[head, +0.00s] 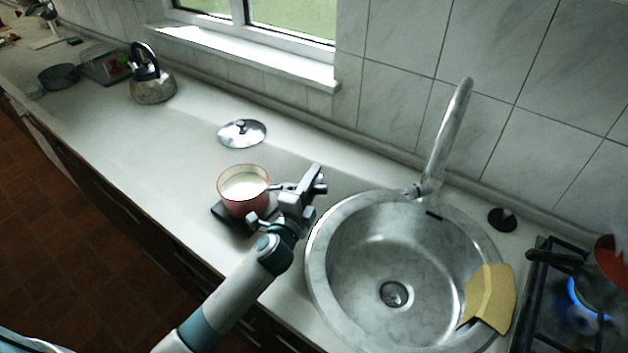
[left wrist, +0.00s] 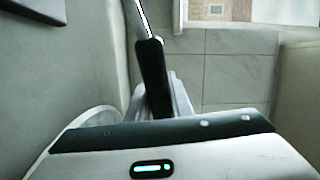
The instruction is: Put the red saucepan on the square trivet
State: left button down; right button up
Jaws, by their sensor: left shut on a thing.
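The red saucepan (head: 232,200), with a white inside or contents, stands upright on the far side of my left forearm in the head view. A dark square trivet (head: 219,212) shows under it, mostly hidden by the pan. The pan looks to rest on the trivet, but a small gap cannot be ruled out. My left gripper (head: 285,194) is at the pan's right side, shut on its handle, which is mostly hidden by the jaws. My right gripper is not in view.
A steel lid (head: 242,132) lies behind the pan. A sink (head: 340,245) with a tall tap (head: 449,135) and a yellow cloth (head: 490,298) is to the right. A kettle (head: 152,90) stands far left.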

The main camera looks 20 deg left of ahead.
pick_arm(q)
jog(key=shift+f, duration=0.45)
jog(key=c, duration=1.6)
grip_release()
jog(key=shift+s+a+b, duration=0.2)
jog(key=shift+s+b, duration=0.3)
jog(key=shift+s, duration=1.5)
jog(key=shift+s+a+b, duration=0.15)
jog(key=shift+s+b, duration=0.3)
jog(key=shift+s, duration=1.6)
jog(key=shift+s+a+b, duration=0.2)
jog(key=shift+s+b, duration=0.3)
jog(key=shift+s, duration=1.5)
